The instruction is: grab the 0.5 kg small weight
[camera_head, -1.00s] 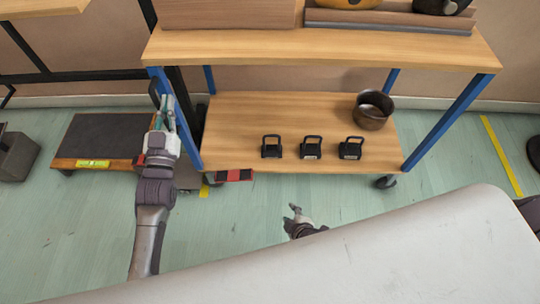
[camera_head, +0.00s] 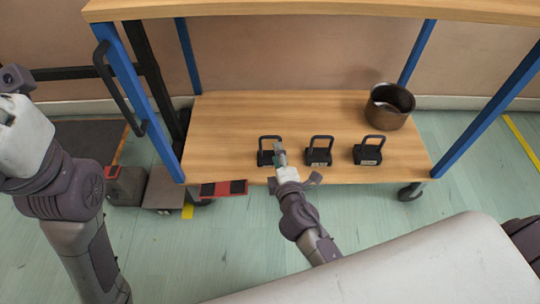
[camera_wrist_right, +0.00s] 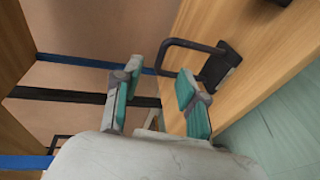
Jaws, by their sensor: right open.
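Three small black weights with loop handles stand in a row on the lower wooden shelf: the left weight (camera_head: 267,157), the middle weight (camera_head: 319,155) and the right weight (camera_head: 368,154). Their markings are too small to read. My right gripper (camera_head: 279,152) is at the left weight and partly covers it. In the right wrist view my right gripper (camera_wrist_right: 160,92) is open, with teal finger pads apart and nothing clamped. A black weight (camera_wrist_right: 218,66) shows there with its handle near the right-hand finger; contact is unclear. My left arm is at the left edge; its fingers are out of view.
The lower shelf (camera_head: 230,120) is bare behind the weights. A dark metal pot (camera_head: 389,107) stands at its right. The upper shelf (camera_head: 320,14) and blue posts (camera_head: 487,108) frame the space. A red and black item (camera_head: 224,188) lies at the front left edge.

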